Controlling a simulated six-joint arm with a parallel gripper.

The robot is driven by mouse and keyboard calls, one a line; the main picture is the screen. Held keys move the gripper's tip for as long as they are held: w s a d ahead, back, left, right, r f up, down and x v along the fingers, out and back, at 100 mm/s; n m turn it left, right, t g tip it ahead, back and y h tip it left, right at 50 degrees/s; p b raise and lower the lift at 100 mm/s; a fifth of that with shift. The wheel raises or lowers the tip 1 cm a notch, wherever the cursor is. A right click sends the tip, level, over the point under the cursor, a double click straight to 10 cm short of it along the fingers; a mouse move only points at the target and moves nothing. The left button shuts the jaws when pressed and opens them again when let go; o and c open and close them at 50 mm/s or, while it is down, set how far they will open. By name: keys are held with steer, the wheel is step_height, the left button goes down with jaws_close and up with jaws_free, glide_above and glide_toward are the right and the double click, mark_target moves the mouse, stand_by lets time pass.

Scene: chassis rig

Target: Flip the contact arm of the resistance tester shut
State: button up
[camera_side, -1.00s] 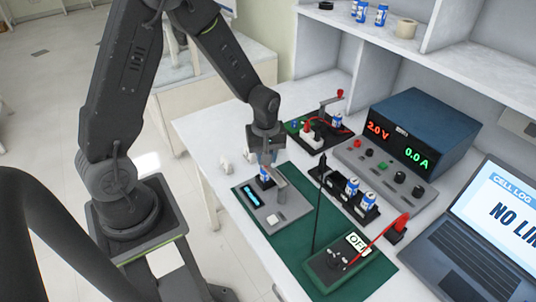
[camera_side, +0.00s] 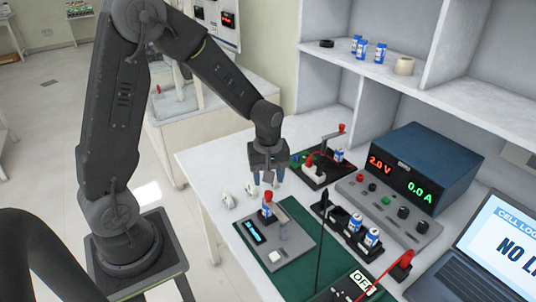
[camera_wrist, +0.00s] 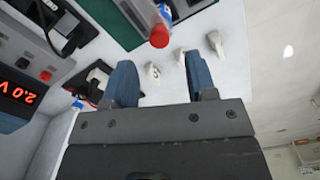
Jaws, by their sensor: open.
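The resistance tester (camera_side: 290,250) is a flat grey box with a lit blue display, near the front of the table. A blue-and-white cell (camera_side: 266,211) stands upright on it. The grey contact arm (camera_side: 276,212) rises beside the cell and ends in a red knob (camera_side: 268,196). The knob also shows in the wrist view (camera_wrist: 160,36), just beyond my fingers. Whether the arm touches the cell is hard to tell. My gripper (camera_side: 267,182) is open and empty above and behind the knob, fingers pointing down. Its blue fingertips show apart in the wrist view (camera_wrist: 158,76).
Small white pieces (camera_side: 228,201) lie left of the tester. A holder with cells (camera_side: 350,228) stands to its right, with a thin black upright in front. Another fixture with a red-knobbed arm (camera_side: 325,160) is behind. The power supply (camera_side: 420,165) and laptop (camera_side: 490,255) are right.

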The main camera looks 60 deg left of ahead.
step_height(320, 180, up, 8)
steer(key=shift+r, duration=0.2)
